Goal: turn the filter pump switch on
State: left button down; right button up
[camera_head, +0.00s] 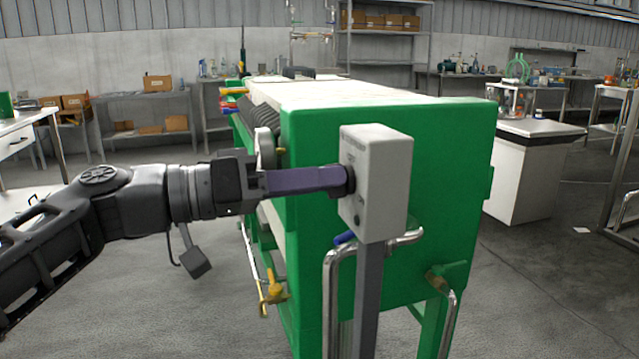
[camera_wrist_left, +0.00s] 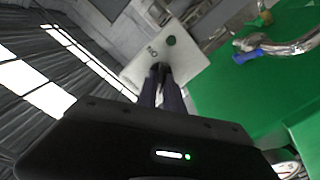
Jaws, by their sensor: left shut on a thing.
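The filter pump switch is a dark knob (camera_head: 349,180) on the face of a light grey control box (camera_head: 384,182), which stands on a grey post in front of a green filter press (camera_head: 452,150). My left gripper (camera_head: 340,180) reaches in from the left with its fingers at the knob, shut on it. In the left wrist view the fingers (camera_wrist_left: 160,78) meet at the grey box (camera_wrist_left: 190,72) and hide most of the knob between them. A second round dark-green button (camera_wrist_left: 171,41) shows beside the fingertips. My right gripper is not in view.
Bent metal pipes (camera_head: 335,270) and a yellow-handled valve (camera_head: 274,287) sit low around the post and press. A white cabinet (camera_head: 530,175) stands to the right. The floor at left front is clear.

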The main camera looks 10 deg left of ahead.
pick_arm(q)
jog(key=n+p, duration=0.1)
jog(key=n, duration=0.4)
jog(key=n+p, duration=0.1)
jog(key=n, duration=0.5)
jog(key=shift+w+a+f+p, duration=0.1)
jog(key=shift+f+p, duration=0.05)
jog(key=shift+p, duration=0.15)
jog(key=c, duration=1.5)
grip_release()
jog(key=p+v, duration=0.1)
jog(key=v, duration=0.6)
jog(key=shift+s+a, duration=0.25)
jog(key=shift+a, duration=0.1)
